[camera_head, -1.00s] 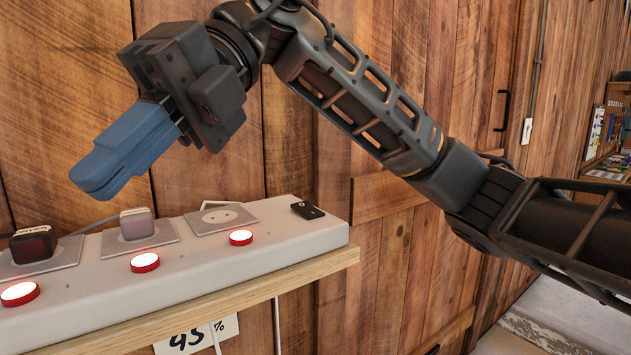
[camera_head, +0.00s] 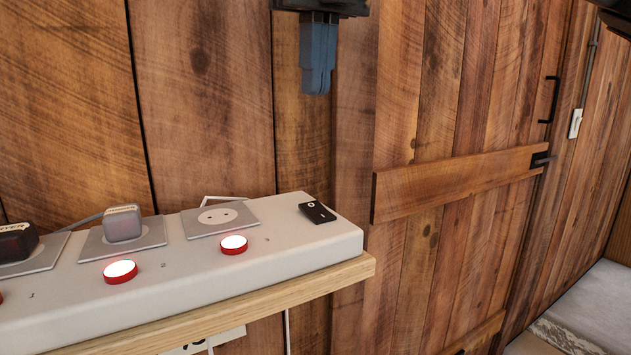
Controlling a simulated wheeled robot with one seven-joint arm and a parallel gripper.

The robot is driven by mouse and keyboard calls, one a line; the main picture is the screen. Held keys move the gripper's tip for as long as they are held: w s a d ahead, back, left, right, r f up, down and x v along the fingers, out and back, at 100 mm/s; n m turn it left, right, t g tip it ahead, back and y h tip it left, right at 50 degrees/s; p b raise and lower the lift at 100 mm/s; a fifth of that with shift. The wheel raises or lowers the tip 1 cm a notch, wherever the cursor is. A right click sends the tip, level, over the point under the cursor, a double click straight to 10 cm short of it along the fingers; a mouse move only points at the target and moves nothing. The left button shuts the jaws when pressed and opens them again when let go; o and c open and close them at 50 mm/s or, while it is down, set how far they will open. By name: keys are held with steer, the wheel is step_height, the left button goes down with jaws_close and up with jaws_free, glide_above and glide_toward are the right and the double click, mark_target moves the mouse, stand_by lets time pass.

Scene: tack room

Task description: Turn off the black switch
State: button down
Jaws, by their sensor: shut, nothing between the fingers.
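The black switch (camera_head: 317,212) is a small rocker with a white mark, set in the top of a pale grey power strip (camera_head: 300,243) near its right end. My gripper (camera_head: 318,90) is at the top of the view, with its blue fingers shut, empty and pointing down. It appears above the switch and apart from it. How far it is from the switch in depth is hard to tell. Nothing covers the switch.
The strip lies on a wooden shelf (camera_head: 330,281). Red-rimmed lit buttons (camera_head: 233,245) line its front. A grey plug (camera_head: 122,223) and a black plug (camera_head: 17,242) sit in sockets; the rightmost socket (camera_head: 217,216) is empty. A plank wall (camera_head: 215,100) stands close behind.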

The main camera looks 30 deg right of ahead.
mark_target(308, 206)
steer(key=shift+f, duration=0.15)
steer(key=f, duration=0.4)
steer(key=w+f+p, duration=0.1)
steer(key=f, duration=0.8)
steer(key=shift+w+f, duration=0.3)
